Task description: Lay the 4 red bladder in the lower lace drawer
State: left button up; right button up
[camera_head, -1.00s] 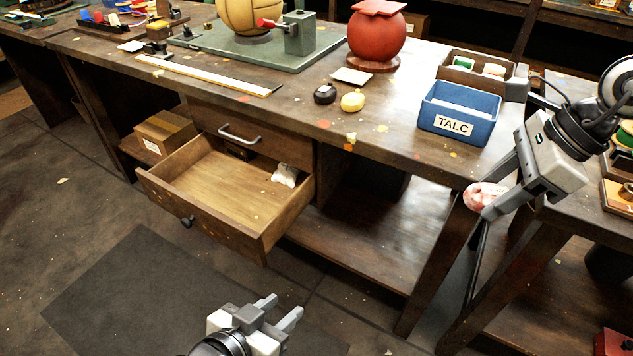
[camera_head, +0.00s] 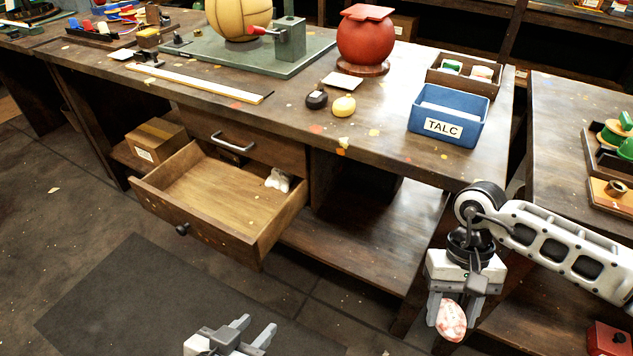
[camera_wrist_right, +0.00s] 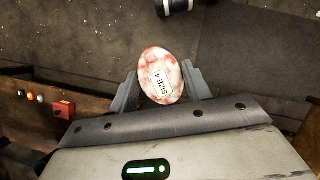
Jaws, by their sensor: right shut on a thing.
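My right gripper (camera_head: 447,312) is shut on a red-and-white mottled bladder (camera_head: 451,321) and points down in front of the bench's right end. In the right wrist view the bladder (camera_wrist_right: 161,76) sits between the fingers, with a label reading "SIZE 4". The lower drawer (camera_head: 213,203) is pulled open, left of the right gripper. A small whitish item (camera_head: 278,179) lies in its back right corner; I cannot tell what it is. My left gripper (camera_head: 257,328) is open and empty, low in front of the drawer.
The upper drawer (camera_head: 240,146) is shut. A blue TALC box (camera_head: 448,114), a red ball on a stand (camera_head: 365,40) and a yellow lump (camera_head: 344,106) stand on the bench (camera_head: 390,140). A cardboard box (camera_head: 157,139) sits left of the drawer. The floor in front is clear.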

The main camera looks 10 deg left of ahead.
aim_at(199, 199)
jog(key=u, duration=2.45)
jog(key=i, duration=2.7)
jog(key=z, duration=3.15)
jog(key=i, duration=0.55)
jog(key=z, duration=0.1)
